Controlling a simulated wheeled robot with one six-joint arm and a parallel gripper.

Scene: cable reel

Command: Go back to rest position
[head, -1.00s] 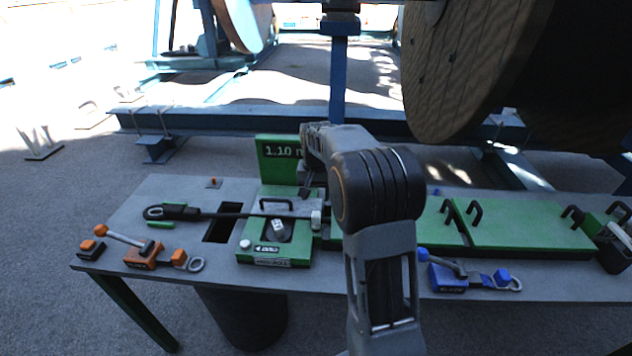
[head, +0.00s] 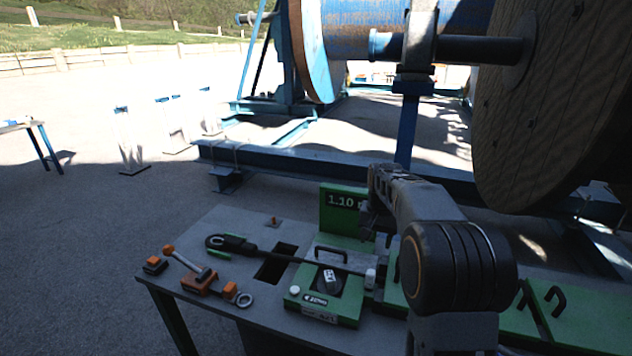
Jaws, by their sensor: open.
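My gripper (head: 374,217) is at the end of my folded arm, over the back of the green measuring device (head: 322,304) on the grey table (head: 220,222). My arm hides part of it, and its jaws look small and dark. It appears open and empty, above the table and apart from the cable. The green device has an upright sign (head: 342,212) reading 1.10. A black cable (head: 290,257) with a looped end lies across the device and over a dark rectangular opening in the table.
An orange ratchet tool (head: 198,281) lies at the table's front left. Green plates (head: 572,305) with black hooks are at the right. A large wooden reel (head: 545,110) on a blue frame (head: 405,135) stands behind.

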